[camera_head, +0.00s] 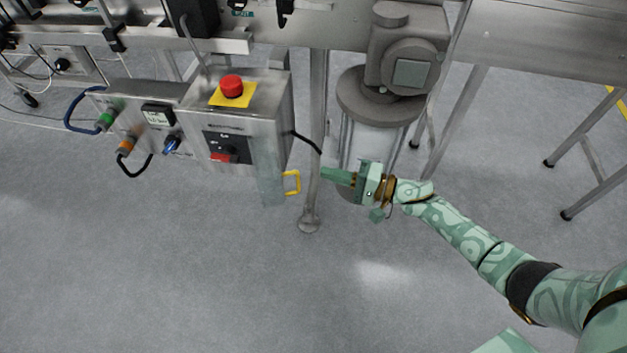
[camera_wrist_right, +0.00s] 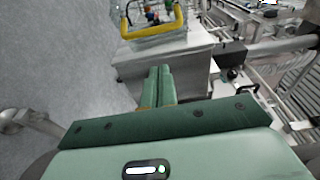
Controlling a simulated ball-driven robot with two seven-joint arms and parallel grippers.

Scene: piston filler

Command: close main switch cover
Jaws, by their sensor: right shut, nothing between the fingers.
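The main switch (camera_head: 222,157) is a red knob on a black plate on the front of the steel control box. The clear cover (camera_head: 270,180) stands swung open, out from the right side of the switch. Its yellow handle (camera_head: 292,183) is at its right edge. The handle (camera_wrist_right: 160,28) shows large at the top of the right wrist view, with the clear cover behind it. My right gripper (camera_head: 325,174) is shut and empty, just right of the handle and apart from it. Its closed fingers (camera_wrist_right: 160,72) point toward the box. My left gripper is not in view.
The control box (camera_head: 270,95) carries a red emergency button (camera_head: 232,85) on a yellow plate. A black cable and a steel leg (camera_head: 313,190) are near my gripper. A grey motor unit (camera_head: 400,60) stands behind it. The floor in front is clear.

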